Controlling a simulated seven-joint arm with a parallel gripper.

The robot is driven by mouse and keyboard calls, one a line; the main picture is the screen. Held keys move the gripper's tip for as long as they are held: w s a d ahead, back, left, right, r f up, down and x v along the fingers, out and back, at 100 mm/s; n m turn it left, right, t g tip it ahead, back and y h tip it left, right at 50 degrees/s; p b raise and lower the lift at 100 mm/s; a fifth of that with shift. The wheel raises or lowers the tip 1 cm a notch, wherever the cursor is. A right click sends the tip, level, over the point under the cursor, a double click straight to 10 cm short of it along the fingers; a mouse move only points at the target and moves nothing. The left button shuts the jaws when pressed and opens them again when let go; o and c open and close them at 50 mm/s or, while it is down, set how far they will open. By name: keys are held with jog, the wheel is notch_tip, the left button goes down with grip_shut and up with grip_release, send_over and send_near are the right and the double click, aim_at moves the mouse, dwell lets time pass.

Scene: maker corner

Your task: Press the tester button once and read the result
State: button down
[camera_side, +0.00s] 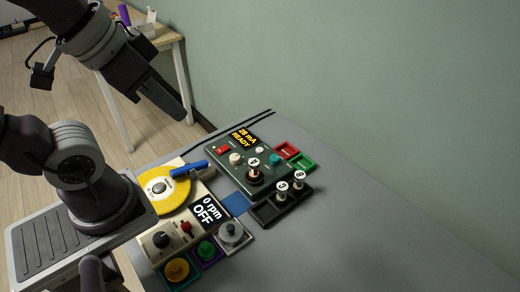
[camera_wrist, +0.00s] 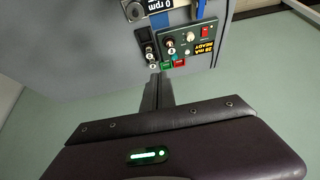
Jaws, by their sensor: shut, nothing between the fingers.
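The tester (camera_side: 225,170) is a dark green box on the grey bench; its orange display (camera_side: 243,138) reads "28 mA READY". Its top carries a red switch (camera_side: 222,150), a cream round knob or button (camera_side: 236,158), a small pale round piece (camera_side: 260,150) and a teal round button (camera_side: 275,159). A tagged knobbed part (camera_side: 254,176) stands upright on it. The tester also shows in the wrist view (camera_wrist: 178,36). My gripper (camera_side: 182,117) is shut and empty, raised clear of the tester toward the upper left; its closed fingers show in the wrist view (camera_wrist: 157,78).
A black tray (camera_side: 266,216) holds two tagged parts. A yellow disc machine (camera_side: 160,203) reads "0 rpm OFF", with a blue handle (camera_side: 190,168). The bench's right side is clear.

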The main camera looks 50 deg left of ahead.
jog(key=w+a+f+m+y, duration=0.15)
jog(key=w+a, duration=0.35)
jog(key=w, duration=0.6)
jog(key=m+t, duration=0.3)
jog(key=m, duration=0.3)
send_over(257, 151)
notch_tip(257, 151, down, 21)
jog(key=shift+f+h, duration=0.2)
jog(key=shift+h, duration=0.15)
jog(key=shift+f, duration=0.1)
jog(key=shift+f, duration=4.3)
jog(key=shift+f, duration=0.15)
jog(key=shift+f, duration=0.25)
